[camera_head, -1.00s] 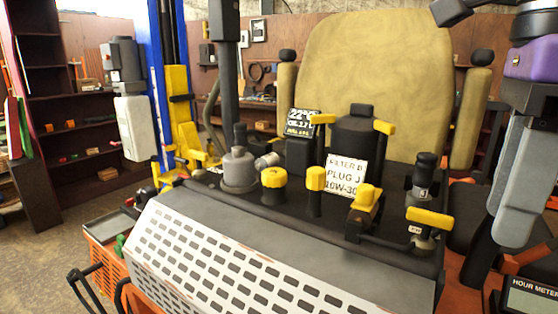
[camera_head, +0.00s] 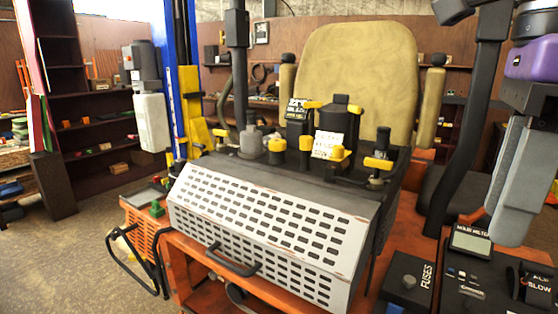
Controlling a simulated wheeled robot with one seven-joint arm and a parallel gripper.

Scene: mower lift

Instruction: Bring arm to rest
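My gripper (camera_head: 515,180) hangs at the right edge of the head view, below a purple band on my arm. Its pale grey fingers point down and overlap from this side, so the gap between them is hidden. No object shows in it. It appears in front of the mower's right side, over the dark seat and console area. I see no contact with the mower, though the depth between them is hard to judge.
The orange mower has a white perforated cover (camera_head: 270,225), yellow-capped fittings and a tan seat (camera_head: 355,85). A fuse box (camera_head: 408,280) and display (camera_head: 470,241) are at lower right. A blue lift post (camera_head: 174,80) and shelves (camera_head: 85,110) stand behind. Floor at left is open.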

